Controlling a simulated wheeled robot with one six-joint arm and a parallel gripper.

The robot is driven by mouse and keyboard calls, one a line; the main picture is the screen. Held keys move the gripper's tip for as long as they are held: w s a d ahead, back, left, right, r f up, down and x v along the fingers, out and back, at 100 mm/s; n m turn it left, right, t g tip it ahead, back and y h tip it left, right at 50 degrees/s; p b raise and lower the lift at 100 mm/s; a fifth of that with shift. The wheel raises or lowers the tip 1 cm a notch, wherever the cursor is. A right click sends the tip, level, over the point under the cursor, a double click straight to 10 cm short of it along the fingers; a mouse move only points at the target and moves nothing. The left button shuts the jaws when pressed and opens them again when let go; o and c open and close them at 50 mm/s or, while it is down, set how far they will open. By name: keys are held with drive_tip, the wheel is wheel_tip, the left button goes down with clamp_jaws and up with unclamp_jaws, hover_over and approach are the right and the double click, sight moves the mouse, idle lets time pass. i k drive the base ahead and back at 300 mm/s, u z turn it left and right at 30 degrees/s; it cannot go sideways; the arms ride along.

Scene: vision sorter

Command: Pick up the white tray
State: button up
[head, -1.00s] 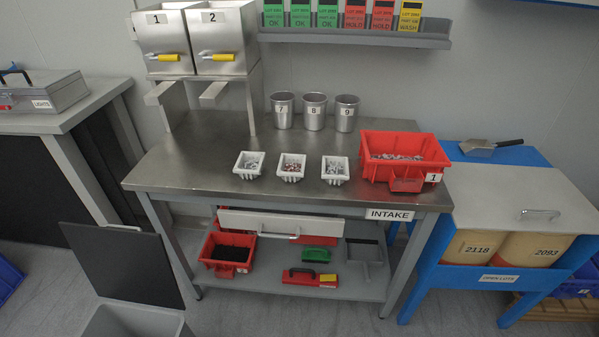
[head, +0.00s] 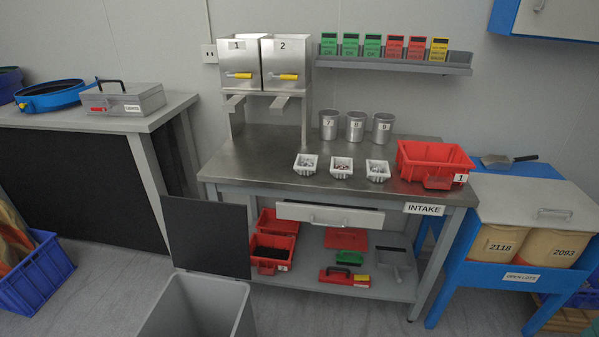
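Three small white trays stand in a row near the front edge of the steel INTAKE table (head: 255,163). The left tray (head: 305,170), the middle tray (head: 341,173) and the right tray (head: 377,176) each hold small pieces. The trays stand apart from each other. Which one the task means, I cannot tell. My gripper is not in view.
A red bin (head: 436,150) marked 1 stands right of the trays. Metal cups (head: 355,126) numbered 7, 8 and 9 stand behind them. A partly open drawer (head: 330,216) juts below the table's front. An open grey bin (head: 205,303) stands on the floor, front left.

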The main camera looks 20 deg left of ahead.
sight(341, 167)
drive_tip(key=u, duration=0.65)
drive_tip(key=i, duration=1)
